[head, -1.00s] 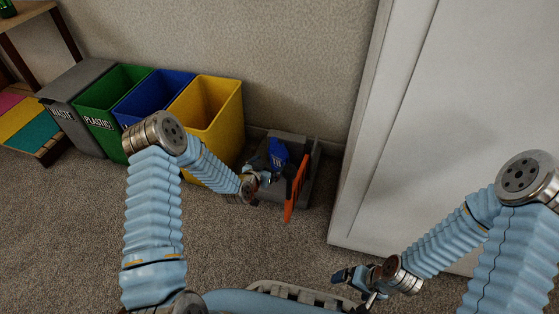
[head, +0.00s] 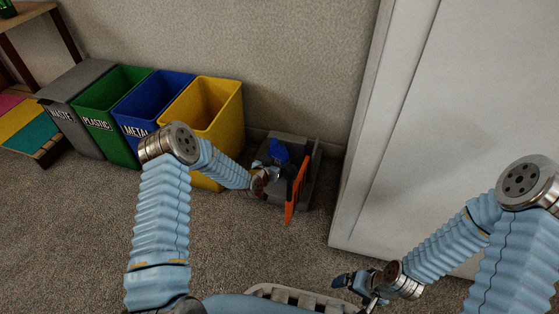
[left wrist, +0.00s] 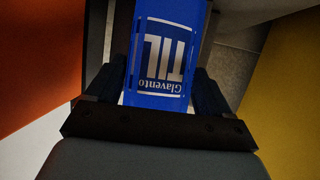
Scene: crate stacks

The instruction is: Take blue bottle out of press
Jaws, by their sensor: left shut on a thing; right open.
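The blue bottle (head: 278,151) shows at the press, in front of its grey body. In the left wrist view the bottle (left wrist: 160,50) fills the space between the fingers, its white lettering upside down. My left gripper (head: 274,172) is shut on the bottle; the arm partly hides the lower part. The fingers also show in the left wrist view (left wrist: 160,84), one on each side of the bottle. The press (head: 312,160) is dark grey with an orange lever (head: 297,186) just right of the bottle. My right gripper (head: 352,283) is open and empty, low in the head view.
Left of the press stand a yellow bin (head: 212,105), a blue bin (head: 150,100), a green bin (head: 110,95) and a grey bin (head: 75,85). A white cabinet (head: 450,110) stands to the right. The carpet (head: 230,240) in front is clear.

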